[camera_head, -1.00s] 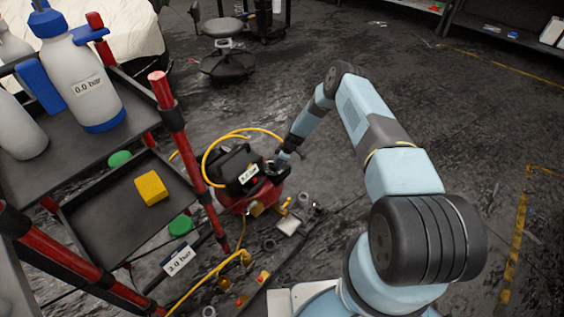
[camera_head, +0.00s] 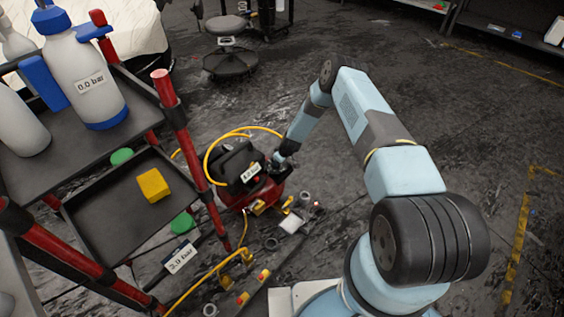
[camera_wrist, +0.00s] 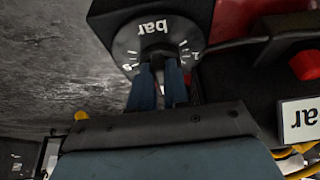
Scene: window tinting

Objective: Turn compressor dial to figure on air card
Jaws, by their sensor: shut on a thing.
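The red and black compressor (camera_head: 236,170) stands on the floor beyond the cart, with a small white bar label (camera_head: 251,172) whose figure is too small to read surely. The air card (camera_head: 180,257), white with a bar figure that looks like 2.0 or 3.0, hangs low by the cart. In the wrist view the dark round dial (camera_wrist: 153,38) shows upside-down "bar" lettering and tick marks. My gripper (camera_wrist: 162,72) is shut on the dial's middle, its two blue fingers hiding the knob and part of the scale. In the head view my gripper (camera_head: 279,158) is at the compressor's right side.
A red-framed cart holds bottles (camera_head: 80,75), one labelled 0.0 bar, and a yellow block (camera_head: 153,185). A yellow hose (camera_head: 213,160) loops around the compressor. Fittings (camera_head: 291,222) lie on the floor beside it. Floor to the right is clear.

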